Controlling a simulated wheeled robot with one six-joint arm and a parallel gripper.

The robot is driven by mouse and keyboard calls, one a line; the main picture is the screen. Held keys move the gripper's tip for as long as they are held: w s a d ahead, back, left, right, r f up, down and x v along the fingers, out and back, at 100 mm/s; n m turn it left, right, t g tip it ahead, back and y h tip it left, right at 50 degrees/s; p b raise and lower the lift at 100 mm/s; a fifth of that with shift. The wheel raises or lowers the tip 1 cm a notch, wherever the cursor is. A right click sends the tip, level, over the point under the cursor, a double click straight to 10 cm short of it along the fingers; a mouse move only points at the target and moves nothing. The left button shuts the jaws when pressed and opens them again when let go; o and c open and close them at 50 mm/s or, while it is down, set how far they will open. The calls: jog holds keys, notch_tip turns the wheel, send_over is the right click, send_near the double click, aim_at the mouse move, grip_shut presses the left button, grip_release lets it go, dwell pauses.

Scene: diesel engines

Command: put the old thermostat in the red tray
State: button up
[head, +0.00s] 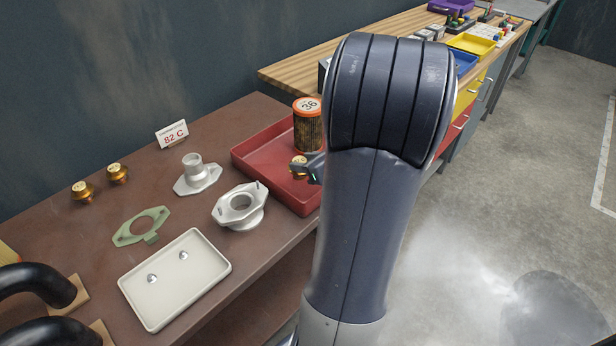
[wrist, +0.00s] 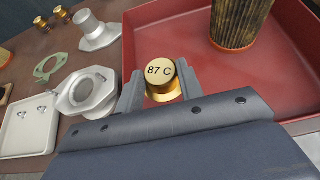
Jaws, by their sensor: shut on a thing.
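My gripper (wrist: 160,95) is shut on a brass thermostat (wrist: 160,77) marked "87 C". In the wrist view the thermostat sits between the two fingers, over or inside the near left part of the red tray (wrist: 195,100). I cannot tell whether it touches the tray floor. In the head view the held thermostat (head: 298,167) shows at the left of my gripper (head: 312,165), with my arm hiding much of the gripper and the tray's right side. The red tray (head: 258,157) lies on the brown bench.
A canister marked "36" (head: 308,127) stands in the tray. Two brass thermostats (head: 84,191) (head: 118,173), an "82 C" card (head: 172,134), a grey outlet neck (head: 198,175), a grey housing (head: 240,207), a green gasket (head: 140,226) and a white tray with two bolts (head: 185,295) are to the left.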

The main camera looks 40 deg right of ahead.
jog(key=shift+f+b, duration=0.35)
jog(key=shift+f, duration=1.7)
jog(key=shift+f, duration=0.1)
jog(key=o, duration=1)
jog(key=shift+s+r, duration=0.25)
jog(key=shift+r, duration=0.05)
jog(key=v, duration=1.1)
jog(key=shift+s+p, duration=0.2)
jog(key=shift+p, duration=0.1)
